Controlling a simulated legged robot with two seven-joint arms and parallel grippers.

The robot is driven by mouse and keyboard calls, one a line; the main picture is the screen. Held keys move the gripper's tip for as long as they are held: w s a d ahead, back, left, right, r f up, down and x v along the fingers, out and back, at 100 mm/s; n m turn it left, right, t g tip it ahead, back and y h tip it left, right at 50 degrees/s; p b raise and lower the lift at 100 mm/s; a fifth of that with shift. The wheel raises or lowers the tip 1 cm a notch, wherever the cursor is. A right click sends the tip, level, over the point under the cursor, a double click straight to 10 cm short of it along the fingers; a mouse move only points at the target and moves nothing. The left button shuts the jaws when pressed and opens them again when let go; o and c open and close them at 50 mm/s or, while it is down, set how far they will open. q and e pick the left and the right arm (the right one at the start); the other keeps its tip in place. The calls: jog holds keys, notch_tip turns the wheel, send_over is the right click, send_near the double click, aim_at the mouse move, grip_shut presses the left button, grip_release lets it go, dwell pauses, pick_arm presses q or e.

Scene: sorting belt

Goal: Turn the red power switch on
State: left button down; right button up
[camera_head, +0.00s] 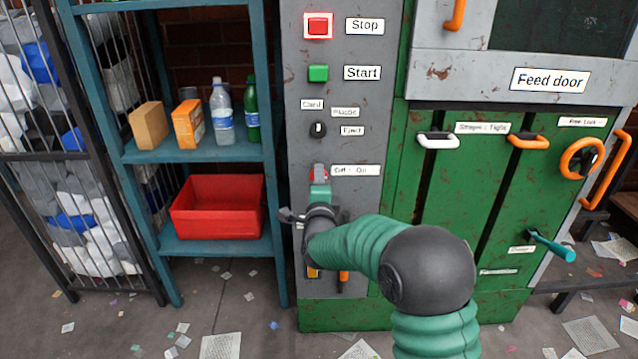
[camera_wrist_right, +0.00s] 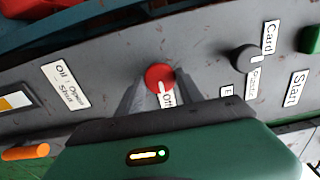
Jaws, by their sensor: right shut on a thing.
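The red power switch (camera_wrist_right: 159,76) is a round red knob on the grey control panel, with a white pointer line on its face. In the wrist view, its line points toward a label (camera_wrist_right: 167,96) of which "Off" can be read. My right gripper (camera_wrist_right: 161,88) is shut on the knob, one finger on each side. In the head view, the right gripper (camera_head: 320,186) is at the panel, beside the "Off : On" label (camera_head: 355,170), and its hand hides most of the switch. My left gripper is not in view.
Above the switch are a black selector (camera_head: 318,130), a green Start button (camera_head: 318,73) and a red Stop button (camera_head: 318,26). An orange handle (camera_wrist_right: 25,152) is below, near the Oil label (camera_wrist_right: 66,85). Shelves with a red bin (camera_head: 217,207) stand left, a green machine (camera_head: 455,190) right.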

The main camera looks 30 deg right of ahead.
jog(key=o, duration=1.4)
jog(key=shift+w+f, duration=0.15)
jog(key=shift+w, duration=0.05)
jog(key=shift+s, duration=0.1)
jog(key=p+v, duration=0.3)
jog(key=v, duration=1.4)
jog(key=shift+d+p, duration=0.15)
jog(key=shift+p, duration=0.15)
